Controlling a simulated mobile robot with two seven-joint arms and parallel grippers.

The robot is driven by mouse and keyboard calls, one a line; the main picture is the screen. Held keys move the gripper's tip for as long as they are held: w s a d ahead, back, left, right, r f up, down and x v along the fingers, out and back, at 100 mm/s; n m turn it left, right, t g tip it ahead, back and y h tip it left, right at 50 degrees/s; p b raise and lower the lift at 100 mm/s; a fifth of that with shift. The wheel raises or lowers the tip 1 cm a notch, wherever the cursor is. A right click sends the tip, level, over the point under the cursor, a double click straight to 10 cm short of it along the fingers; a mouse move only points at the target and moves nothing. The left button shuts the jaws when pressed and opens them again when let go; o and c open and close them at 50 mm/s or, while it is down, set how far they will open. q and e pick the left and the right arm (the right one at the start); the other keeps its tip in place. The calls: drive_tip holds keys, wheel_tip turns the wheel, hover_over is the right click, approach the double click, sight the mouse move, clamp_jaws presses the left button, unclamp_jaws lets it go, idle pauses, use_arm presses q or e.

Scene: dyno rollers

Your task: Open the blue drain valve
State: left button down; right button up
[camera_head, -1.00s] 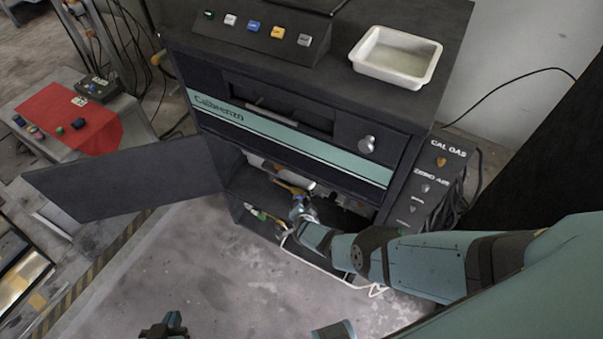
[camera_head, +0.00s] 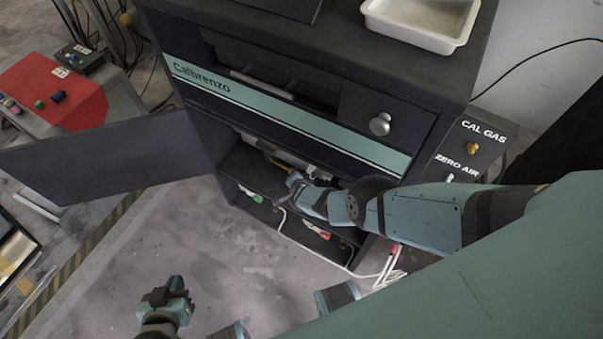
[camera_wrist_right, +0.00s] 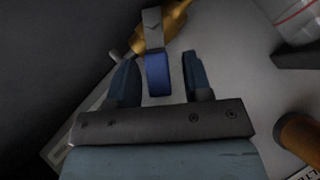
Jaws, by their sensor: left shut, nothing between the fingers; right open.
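In the right wrist view, the blue drain valve handle (camera_wrist_right: 158,74) hangs from a grey bracket-like piece beside a brass valve body (camera_wrist_right: 172,22). My right gripper (camera_wrist_right: 157,62) is open, with one finger on each side of the blue handle and visible gaps at both sides. In the head view my right arm reaches into the open lower compartment of the Calbrenzo cabinet (camera_head: 290,118); its fingers and the blue handle are hidden there. My left gripper (camera_head: 172,292) is shut and empty, low in the head view over the floor.
The cabinet's dark door (camera_head: 110,155) stands swung open to the left. A green-handled part (camera_head: 257,199) and a red-tipped part (camera_head: 322,236) lie in the compartment. A white hose (camera_head: 310,250) runs out to the right. A white tray (camera_head: 422,40) sits on top.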

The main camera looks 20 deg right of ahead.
use_arm(q)
drive_tip(key=shift+w, duration=0.1)
use_arm(e)
drive_tip(key=shift+w, duration=0.1)
clamp_jaws()
drive_tip(key=shift+s+d+f+m+t+b, duration=0.2)
drive_tip(key=shift+s+f+m+t+b, duration=0.1)
drive_tip(key=shift+f+t, duration=0.1)
drive_tip(key=shift+s+d+f+m+t+y+b, duration=0.1)
drive_tip(key=shift+d+f+m+t+y+b, duration=0.15)
drive_tip(key=shift+t+y+b, duration=0.4)
drive_tip(key=shift+f+m+b, duration=0.15)
drive_tip(key=shift+m+b, duration=0.1)
drive_tip(key=shift+b, duration=0.3)
drive_tip(key=shift+t+b, duration=0.25)
drive_tip(key=shift+b, duration=0.1)
use_arm(q)
drive_tip(key=shift+w+d+f, duration=0.1)
drive_tip(key=shift+d+f, duration=0.05)
drive_tip(key=shift+f, duration=0.3)
drive_tip(key=shift+w+d+f, duration=0.1)
drive_tip(key=shift+f, duration=0.3)
use_arm(e)
drive_tip(key=shift+s, duration=0.1)
